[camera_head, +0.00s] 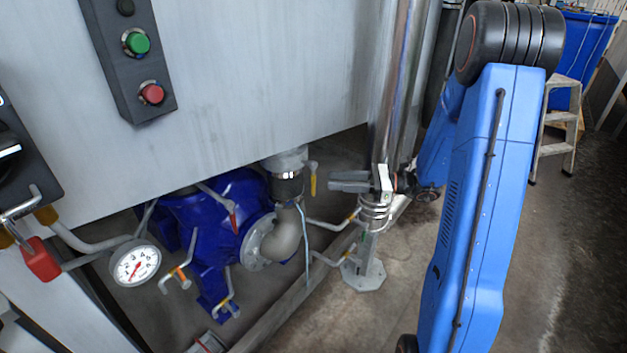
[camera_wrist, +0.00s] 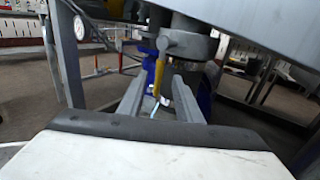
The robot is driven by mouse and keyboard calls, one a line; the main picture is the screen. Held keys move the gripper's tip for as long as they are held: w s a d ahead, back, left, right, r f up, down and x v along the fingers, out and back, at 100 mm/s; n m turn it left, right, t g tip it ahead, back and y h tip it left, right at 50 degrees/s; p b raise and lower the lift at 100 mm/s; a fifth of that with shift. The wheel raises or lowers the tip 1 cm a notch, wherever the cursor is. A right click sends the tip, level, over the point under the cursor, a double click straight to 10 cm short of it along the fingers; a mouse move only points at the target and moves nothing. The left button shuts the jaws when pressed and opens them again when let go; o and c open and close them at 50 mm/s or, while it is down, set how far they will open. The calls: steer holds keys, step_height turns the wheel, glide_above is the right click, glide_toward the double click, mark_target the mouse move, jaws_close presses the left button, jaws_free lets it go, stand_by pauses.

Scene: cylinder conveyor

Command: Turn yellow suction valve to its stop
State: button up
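The yellow valve handle (camera_head: 313,184) hangs downward beside the grey pipe fitting (camera_head: 286,165) above the blue pump (camera_head: 215,225). It also shows in the wrist view (camera_wrist: 158,78), hanging below a grey valve body (camera_wrist: 180,42). My gripper (camera_head: 334,181) points left toward the handle in the head view, with a small gap between them. In the wrist view the two fingers (camera_wrist: 159,92) are spread apart. The handle appears between the fingertips and seems to lie beyond them; contact is not visible. My gripper is open and empty.
The grey tank panel (camera_head: 240,70) overhangs the pump. Yellow-gripped levers (camera_head: 350,216), a red-handled lever (camera_head: 233,222) and a pressure gauge (camera_head: 135,263) are nearby.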

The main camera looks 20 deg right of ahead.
mark_target(313, 179)
steer(key=shift+x, duration=3.85)
jaws_close()
